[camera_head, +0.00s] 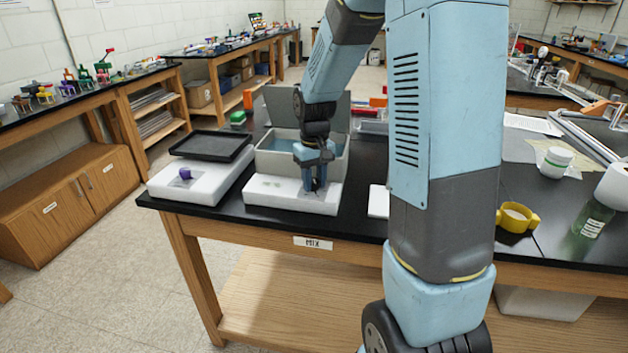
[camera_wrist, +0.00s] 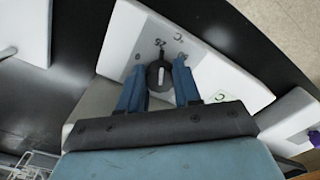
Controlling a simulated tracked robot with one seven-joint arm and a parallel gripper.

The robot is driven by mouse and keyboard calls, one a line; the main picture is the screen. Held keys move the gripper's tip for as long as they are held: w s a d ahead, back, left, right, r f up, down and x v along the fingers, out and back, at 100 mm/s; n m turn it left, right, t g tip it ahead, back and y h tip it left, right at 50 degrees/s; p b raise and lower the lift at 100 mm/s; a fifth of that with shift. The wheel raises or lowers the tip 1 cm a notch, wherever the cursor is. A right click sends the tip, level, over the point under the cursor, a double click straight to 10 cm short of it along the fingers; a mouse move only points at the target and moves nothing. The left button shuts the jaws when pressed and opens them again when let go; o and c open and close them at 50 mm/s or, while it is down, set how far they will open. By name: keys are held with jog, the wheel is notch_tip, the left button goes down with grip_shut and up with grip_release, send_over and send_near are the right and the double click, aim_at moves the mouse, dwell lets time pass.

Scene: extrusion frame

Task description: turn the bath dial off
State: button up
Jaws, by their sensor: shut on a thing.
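The bath (camera_head: 262,163) is a grey open box with water in it and a white front base, on the black bench. In the wrist view its white panel (camera_wrist: 125,40) carries small dark printed marks. The bath dial (camera_wrist: 160,77) is a round dark knob with a white line, sitting on that panel. My gripper (camera_wrist: 161,68) has one blue finger on each side of the dial and is shut on it.
Left of the bath is a white device (camera_head: 160,190) with a black top plate (camera_head: 212,146) and a purple knob (camera_head: 185,173). The bench's front edge is close to the bath.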

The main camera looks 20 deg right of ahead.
aim_at(314, 180)
jog(key=n, duration=0.6)
jog(key=shift+w+n, duration=0.15)
jog(key=shift+n, duration=0.15)
jog(key=n, duration=0.6)
jog(key=shift+d, duration=0.1)
jog(key=shift+n, duration=0.3)
jog(key=shift+r, duration=0.1)
jog(key=o, duration=1.1)
jog(key=shift+c, duration=0.2)
notch_tip(314, 180, up, 14)
jog(key=shift+f, duration=0.25)
